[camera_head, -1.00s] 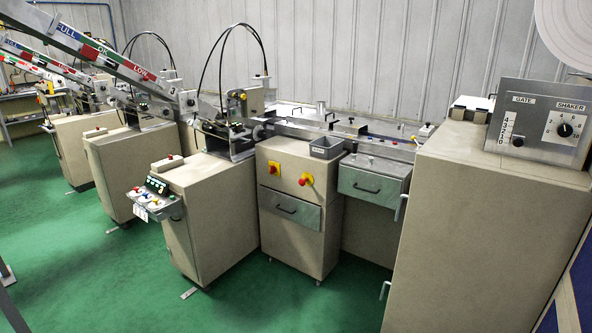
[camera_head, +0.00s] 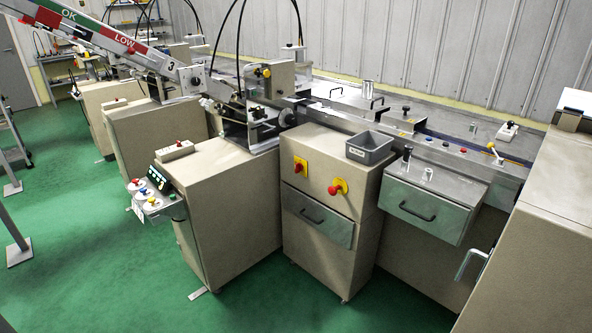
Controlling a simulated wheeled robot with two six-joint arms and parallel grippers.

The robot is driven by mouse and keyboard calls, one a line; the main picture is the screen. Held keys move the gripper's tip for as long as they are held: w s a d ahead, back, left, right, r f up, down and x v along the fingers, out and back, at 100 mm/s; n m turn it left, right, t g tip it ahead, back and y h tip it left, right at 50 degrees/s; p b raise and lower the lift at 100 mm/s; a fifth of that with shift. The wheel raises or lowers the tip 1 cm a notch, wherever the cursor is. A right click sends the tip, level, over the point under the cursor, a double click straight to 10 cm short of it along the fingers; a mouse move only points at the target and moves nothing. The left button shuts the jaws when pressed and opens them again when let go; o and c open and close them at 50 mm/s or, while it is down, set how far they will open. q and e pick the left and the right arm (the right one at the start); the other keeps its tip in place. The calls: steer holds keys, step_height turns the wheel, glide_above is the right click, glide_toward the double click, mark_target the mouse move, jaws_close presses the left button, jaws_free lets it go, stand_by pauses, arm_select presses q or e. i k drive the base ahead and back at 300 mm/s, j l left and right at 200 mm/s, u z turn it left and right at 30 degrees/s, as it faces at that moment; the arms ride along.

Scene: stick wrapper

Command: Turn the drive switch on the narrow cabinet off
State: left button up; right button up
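A narrow beige cabinet (camera_head: 320,230) stands in the middle of the view, between a wider cabinet and the machine bed. Its front carries a yellow plate with a red rotary handle (camera_head: 300,166) at the upper left. To the right is a red knob with yellow around it (camera_head: 338,187). I cannot read any label on them or tell their exact positions. A metal drawer (camera_head: 318,217) with a dark handle sits below. Neither of my grippers is in view.
A grey bin (camera_head: 370,148) stands on top at the right. A metal drawer box (camera_head: 428,208) juts out to the right. A control panel (camera_head: 152,196) sticks out from the cabinet at left. Green floor (camera_head: 270,300) in front is clear.

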mark_target(298, 168)
steer(key=u, duration=0.6)
steer(key=i+u, duration=0.1)
steer(key=u, duration=1.75)
steer(key=l+u, duration=0.15)
steer(key=u, duration=1.1)
steer(key=l+u, duration=0.15)
steer(key=u, duration=0.45)
steer(key=l+u, duration=0.1)
steer(key=u, duration=0.55)
steer(key=k+l+u, duration=0.15)
steer(key=u, duration=0.35)
steer(key=k+l+u, duration=0.1)
steer(key=u, duration=0.35)
steer(key=k+z, duration=0.25)
steer(key=k, duration=0.25)
steer(key=k+l+z, duration=0.15)
steer(key=k+z, duration=0.15)
steer(key=k, duration=0.15)
steer(key=k+z, duration=0.1)
steer(key=z, duration=0.35)
steer(key=k+z, duration=0.1)
steer(key=z, duration=0.35)
steer(key=k+l+z, duration=0.1)
steer(key=z, duration=0.35)
steer(key=l+z, duration=0.1)
steer(key=z, duration=0.35)
steer(key=k+l+z, duration=0.15)
steer(key=z, duration=1.75)
